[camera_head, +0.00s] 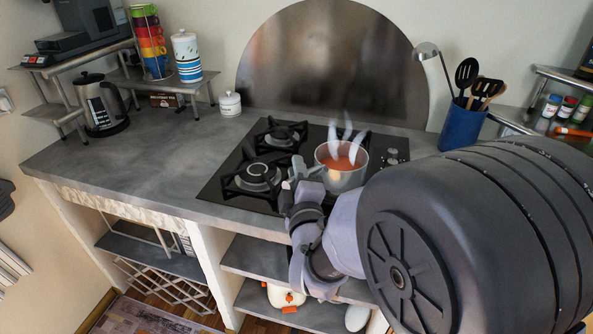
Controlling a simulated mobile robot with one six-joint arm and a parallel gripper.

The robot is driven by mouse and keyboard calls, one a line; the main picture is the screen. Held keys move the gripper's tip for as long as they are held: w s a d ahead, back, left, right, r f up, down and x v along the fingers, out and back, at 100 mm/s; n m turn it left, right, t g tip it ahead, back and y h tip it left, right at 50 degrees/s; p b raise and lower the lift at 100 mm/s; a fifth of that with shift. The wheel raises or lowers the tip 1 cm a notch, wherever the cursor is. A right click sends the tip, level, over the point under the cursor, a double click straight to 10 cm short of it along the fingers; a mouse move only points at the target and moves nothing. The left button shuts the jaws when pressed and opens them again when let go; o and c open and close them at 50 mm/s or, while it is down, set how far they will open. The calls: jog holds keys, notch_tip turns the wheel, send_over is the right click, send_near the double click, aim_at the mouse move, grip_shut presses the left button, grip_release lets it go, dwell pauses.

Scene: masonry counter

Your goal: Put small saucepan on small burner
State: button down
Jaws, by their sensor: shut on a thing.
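The small saucepan (344,178) is metal, holds an orange-red liquid and gives off steam. It is upright at the right part of the black gas hob (228,197). My gripper (302,172) is at the left side of the saucepan, shut on it where the handle is; the handle is mostly hidden. The back left burner (281,133) and the larger-looking front left burner (258,174) are bare. Part of a right burner grate (363,136) shows behind the saucepan. I cannot tell whether the saucepan touches a grate, or which burner lies beneath it.
My arm covers the front right of the counter. A blue utensil pot (461,128) stands right of the hob, near spice jars (559,112). A white lidded jar (230,104) stands left of it. A kettle (102,104) is at far left. The left counter (165,145) is clear.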

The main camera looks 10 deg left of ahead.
jog(key=shift+f+b, duration=0.2)
jog(key=shift+b, duration=0.3)
dwell(0.4)
jog(key=c, duration=1.2)
grip_release()
jog(key=shift+f, duration=0.1)
